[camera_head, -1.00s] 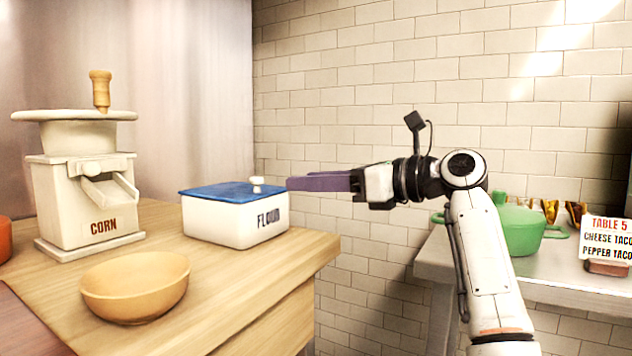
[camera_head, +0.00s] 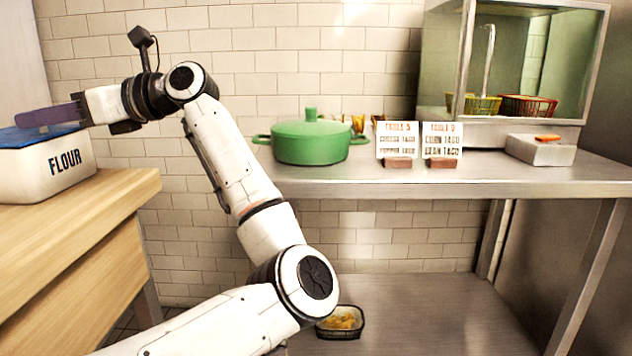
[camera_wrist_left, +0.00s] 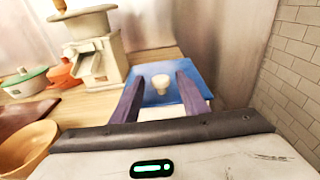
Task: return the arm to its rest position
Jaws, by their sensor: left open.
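My left arm comes in from the bottom of the head view and bends back to the left. My left gripper (camera_head: 50,114) has purple fingers and points left, over or beside the blue lid (camera_head: 30,133) of the white flour box (camera_head: 58,166). In the left wrist view the gripper (camera_wrist_left: 160,92) is open, with its two fingers apart. The lid's pale knob (camera_wrist_left: 161,84) shows between the fingers, and I cannot tell whether they touch it. My right gripper is in neither view.
The flour box stands on a wooden counter (camera_head: 100,205). A green pot (camera_head: 310,142), two order cards (camera_head: 397,140) and a glass-sided cabinet (camera_head: 520,60) stand on a steel table (camera_head: 450,178). A small food tray (camera_head: 341,322) sits on the lower shelf. A corn mill (camera_wrist_left: 92,55) shows in the left wrist view.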

